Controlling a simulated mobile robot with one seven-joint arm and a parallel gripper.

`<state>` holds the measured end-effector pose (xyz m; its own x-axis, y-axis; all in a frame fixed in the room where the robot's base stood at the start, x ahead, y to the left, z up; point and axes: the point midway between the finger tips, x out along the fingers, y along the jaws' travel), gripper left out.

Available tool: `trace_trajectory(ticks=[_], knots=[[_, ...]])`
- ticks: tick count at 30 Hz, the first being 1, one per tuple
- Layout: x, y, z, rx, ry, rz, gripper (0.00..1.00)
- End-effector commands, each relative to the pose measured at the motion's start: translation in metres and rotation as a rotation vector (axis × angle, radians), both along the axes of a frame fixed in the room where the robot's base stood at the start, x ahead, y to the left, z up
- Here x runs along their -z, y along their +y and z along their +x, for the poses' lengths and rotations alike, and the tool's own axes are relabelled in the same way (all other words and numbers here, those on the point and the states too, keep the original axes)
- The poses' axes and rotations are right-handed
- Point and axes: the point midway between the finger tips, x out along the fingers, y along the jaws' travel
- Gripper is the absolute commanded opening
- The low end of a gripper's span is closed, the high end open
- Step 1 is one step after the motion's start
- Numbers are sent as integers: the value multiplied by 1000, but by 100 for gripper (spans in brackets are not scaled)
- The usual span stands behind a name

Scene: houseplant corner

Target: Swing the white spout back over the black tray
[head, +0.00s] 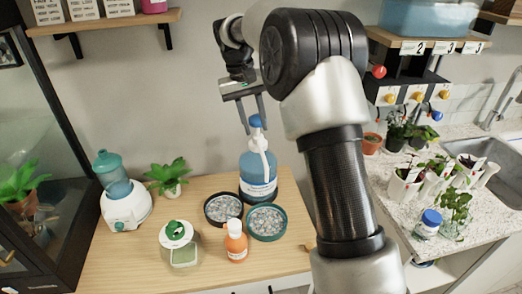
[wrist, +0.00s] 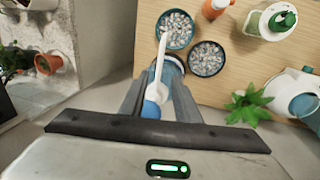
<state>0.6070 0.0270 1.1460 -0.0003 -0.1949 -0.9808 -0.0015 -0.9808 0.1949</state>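A blue bottle (head: 258,180) stands upright on the wooden table with a blue cap (head: 255,121) and a white spout (head: 263,158). In the wrist view the white spout (wrist: 160,58) points to the teal tray (wrist: 175,44), its tip over that tray's edge. The black tray (wrist: 207,73) lies beside it; both hold grey pebbles. In the head view the black tray (head: 209,217) is left of the teal tray (head: 270,240). My gripper (head: 256,130) points down, its fingers apart on either side of the cap and spout base. I cannot tell whether they touch.
An orange bottle (head: 236,243) and a green-lidded jar (head: 183,252) stand in front of the trays. A small plant (head: 168,178) and a white-and-teal device (head: 125,208) stand left. A wall shelf (head: 105,23) is upper left. Potted seedlings stand on the counter at right.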

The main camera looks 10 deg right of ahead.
Motion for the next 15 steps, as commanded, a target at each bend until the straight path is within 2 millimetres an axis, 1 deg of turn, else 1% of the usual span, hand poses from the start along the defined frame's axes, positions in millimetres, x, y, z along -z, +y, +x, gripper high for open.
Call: trace_trajectory(ticks=[1, 6, 12, 15], knots=[[13, -3, -1, 1, 4, -1, 29], [48, -10, -1, 1, 5, -1, 29], [80, -16, -1, 0, 3, 0, 29], [88, -18, -1, -1, 1, 0, 29]])
